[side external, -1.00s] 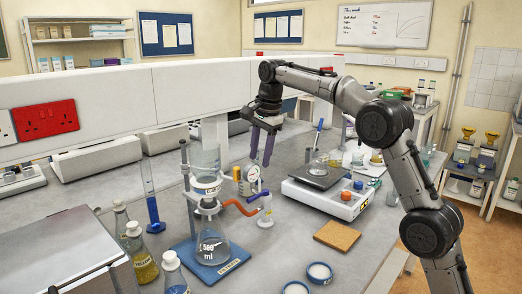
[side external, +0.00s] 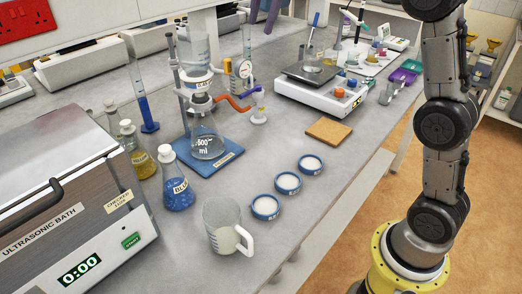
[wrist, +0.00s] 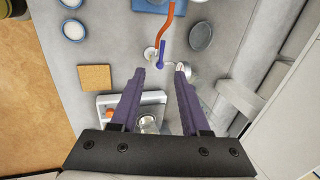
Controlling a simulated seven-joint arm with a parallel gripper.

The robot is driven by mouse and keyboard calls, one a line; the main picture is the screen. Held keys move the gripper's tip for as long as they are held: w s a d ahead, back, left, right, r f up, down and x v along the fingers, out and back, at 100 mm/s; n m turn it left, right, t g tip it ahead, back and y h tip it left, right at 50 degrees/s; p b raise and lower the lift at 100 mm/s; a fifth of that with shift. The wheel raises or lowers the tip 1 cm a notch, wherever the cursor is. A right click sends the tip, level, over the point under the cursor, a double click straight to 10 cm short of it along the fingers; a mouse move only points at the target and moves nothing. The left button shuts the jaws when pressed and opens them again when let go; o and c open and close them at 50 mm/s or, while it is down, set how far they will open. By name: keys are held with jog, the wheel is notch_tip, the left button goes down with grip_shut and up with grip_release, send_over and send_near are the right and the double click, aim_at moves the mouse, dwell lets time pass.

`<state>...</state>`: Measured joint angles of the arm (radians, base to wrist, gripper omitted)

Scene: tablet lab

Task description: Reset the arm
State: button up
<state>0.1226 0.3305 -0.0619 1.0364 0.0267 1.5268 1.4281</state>
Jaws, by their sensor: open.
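My gripper (side external: 262,18) shows only by its purple fingers at the top edge of the side view, with the rest of it out of frame. In the wrist view my gripper (wrist: 160,72) is open, its two purple fingers apart with nothing held between them. It is above the bench, and the blue valve piece (wrist: 161,52) on the red tubing appears just beyond the fingertips. The white balance (wrist: 105,100) lies below, partly hidden by the fingers; it also shows in the side view (side external: 320,98).
A flask (side external: 207,145) stands on a blue stand base (side external: 228,156) with glassware above it. A blue-liquid flask (side external: 176,185), an empty beaker (side external: 224,225) and several small dishes (side external: 288,183) stand nearer. The ultrasonic bath (side external: 60,190) fills the left. A cork mat (side external: 329,131) lies on clear bench.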

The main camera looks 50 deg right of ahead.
jog(key=s+a+n+t, duration=0.1)
jog(key=s+a+n, duration=0.15)
jog(key=s, duration=0.75)
jog(key=s+a+n+t, duration=0.15)
jog(key=s+n, duration=0.25)
jog(key=s, duration=0.6)
jog(key=s+f+n, duration=0.5)
jog(key=f, duration=0.3)
jog(key=s+a+f+n, duration=0.1)
jog(key=s+f+n, duration=0.5)
jog(key=f, duration=0.2)
jog(key=shift+f, duration=0.4)
